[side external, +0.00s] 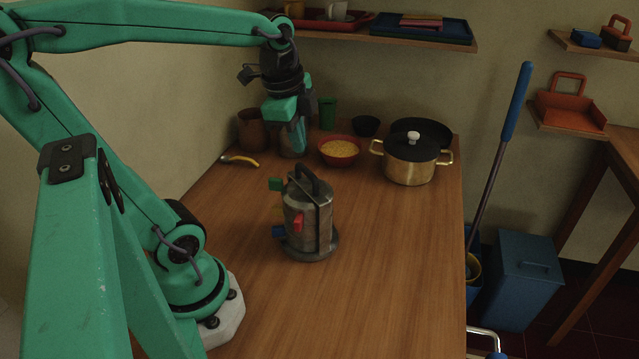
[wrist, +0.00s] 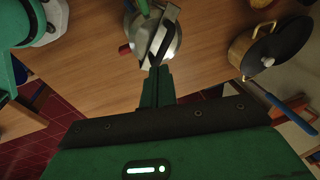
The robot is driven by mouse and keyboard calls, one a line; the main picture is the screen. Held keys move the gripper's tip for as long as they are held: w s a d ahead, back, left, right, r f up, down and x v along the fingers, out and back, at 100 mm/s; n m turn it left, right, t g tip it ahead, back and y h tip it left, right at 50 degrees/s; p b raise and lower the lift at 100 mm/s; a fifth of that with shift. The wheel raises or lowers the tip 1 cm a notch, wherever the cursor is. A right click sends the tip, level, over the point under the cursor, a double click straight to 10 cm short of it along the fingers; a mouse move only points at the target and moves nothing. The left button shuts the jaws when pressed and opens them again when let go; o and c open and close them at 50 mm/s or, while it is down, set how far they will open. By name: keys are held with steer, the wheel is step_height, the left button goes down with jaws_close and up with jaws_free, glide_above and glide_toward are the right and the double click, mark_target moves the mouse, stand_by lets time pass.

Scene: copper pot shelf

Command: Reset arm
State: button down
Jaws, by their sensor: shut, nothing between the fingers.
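My gripper (side external: 290,122) hangs at the end of my arm over the back left part of the wooden table, pointing down. In the wrist view its green fingers (wrist: 160,72) are together with nothing between them. In that view they overlap the lower edge of a grey metal canister with a dark handle. In the side view the canister (side external: 310,212) stands upright mid-table, apart from and nearer the camera than my gripper. Coloured pieces, including red, blue and green ones, stick out from its side.
A brass pot (side external: 410,170) with a black lid stands at the back right. A red bowl (side external: 339,151) of yellow food, a brown pot (side external: 251,130) and a yellow-handled utensil (side external: 240,160) are along the back. A loaded shelf (side external: 455,46) is above. The table's front right is clear.

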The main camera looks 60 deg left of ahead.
steer(key=s+d+n+t, duration=0.3)
steer(key=d+n, duration=0.4)
steer(key=n, duration=0.2)
steer(key=shift+f+h, duration=0.3)
steer(key=shift+s, duration=0.1)
stand_by(0.8)
